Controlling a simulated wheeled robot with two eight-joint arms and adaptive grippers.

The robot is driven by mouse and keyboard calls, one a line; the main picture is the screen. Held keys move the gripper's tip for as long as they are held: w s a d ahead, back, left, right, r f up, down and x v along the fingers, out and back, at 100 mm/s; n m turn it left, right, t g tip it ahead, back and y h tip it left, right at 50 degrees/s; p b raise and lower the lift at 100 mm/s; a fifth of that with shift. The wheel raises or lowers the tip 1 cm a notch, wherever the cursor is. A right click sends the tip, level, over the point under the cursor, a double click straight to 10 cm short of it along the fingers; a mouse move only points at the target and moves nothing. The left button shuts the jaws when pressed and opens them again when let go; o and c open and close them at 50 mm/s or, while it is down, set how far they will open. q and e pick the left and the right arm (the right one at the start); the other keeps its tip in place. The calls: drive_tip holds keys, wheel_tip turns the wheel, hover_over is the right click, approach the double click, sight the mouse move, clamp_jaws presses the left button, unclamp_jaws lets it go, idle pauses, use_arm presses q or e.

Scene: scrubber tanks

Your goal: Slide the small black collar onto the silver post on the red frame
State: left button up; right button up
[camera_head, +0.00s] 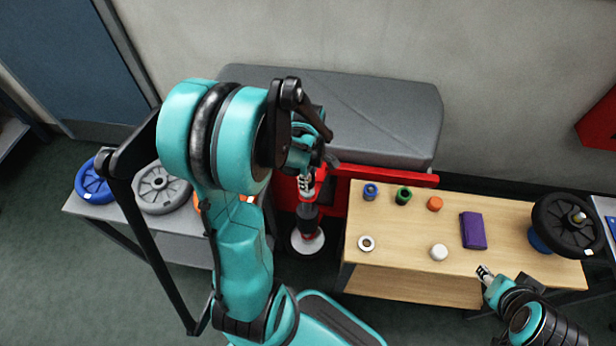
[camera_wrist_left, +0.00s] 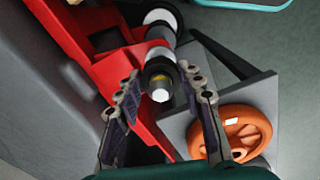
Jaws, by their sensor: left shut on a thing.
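The red frame (camera_head: 385,179) stands behind and left of the wooden table; it also shows in the left wrist view (camera_wrist_left: 118,70). My left gripper (camera_head: 306,185) is at the frame's left part. In the left wrist view, its fingertips (camera_wrist_left: 158,76) are on either side of a small black collar (camera_wrist_left: 157,68), closed on it. A pale round end (camera_wrist_left: 160,96), perhaps the silver post, shows at the collar's near end. I cannot tell how far the collar surrounds it. My right gripper (camera_head: 485,272) is over the table's front edge, too small to read its jaws.
A black and white cylinder (camera_head: 306,240) with a white foot stands below my left gripper. The wooden table (camera_head: 400,225) holds small coloured rings, a purple block (camera_head: 473,230) and a black wheel (camera_head: 567,222). A grey bench (camera_head: 110,222) with wheels is at left.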

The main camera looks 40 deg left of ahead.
idle(0.4)
use_arm(q)
drive_tip(key=o, duration=1.4)
drive_tip(key=shift+r, duration=0.15)
drive_tip(key=shift+r+p, duration=1.15)
drive_tip(key=shift+r, duration=0.2)
drive_tip(key=shift+r, duration=0.1)
wheel_tip(320, 180, up, 7)
drive_tip(key=p, duration=0.5)
drive_tip(key=shift+p, duration=0.35)
